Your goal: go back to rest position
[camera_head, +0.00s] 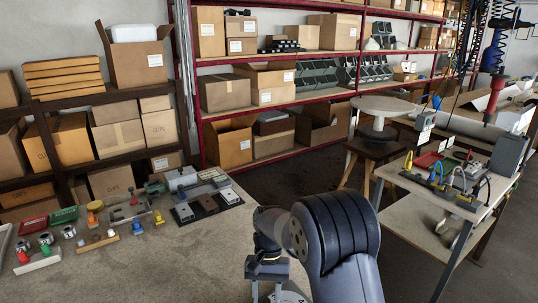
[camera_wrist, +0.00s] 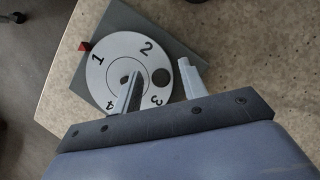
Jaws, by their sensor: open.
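My gripper (camera_wrist: 160,78) shows in the wrist view with its two pale fingers spread apart and nothing between them. Below or behind the fingers is a white round dial (camera_wrist: 115,48) marked 1, 2, 3 and 4, with a dark round spot. It lies on a grey plate (camera_wrist: 190,40). The fingers overlap part of the dial in the picture; I cannot tell how far above it they are. In the head view my arm rises at the lower middle, and the fingertips cannot be made out there.
A speckled worktable (camera_head: 130,270) at left carries several small parts and fixtures (camera_head: 205,195). A small red piece (camera_wrist: 84,46) sits at the plate's edge. Shelves with cardboard boxes (camera_head: 225,92) stand behind. A second table (camera_head: 440,195) with cables is at right. Open floor (camera_head: 300,175) lies between.

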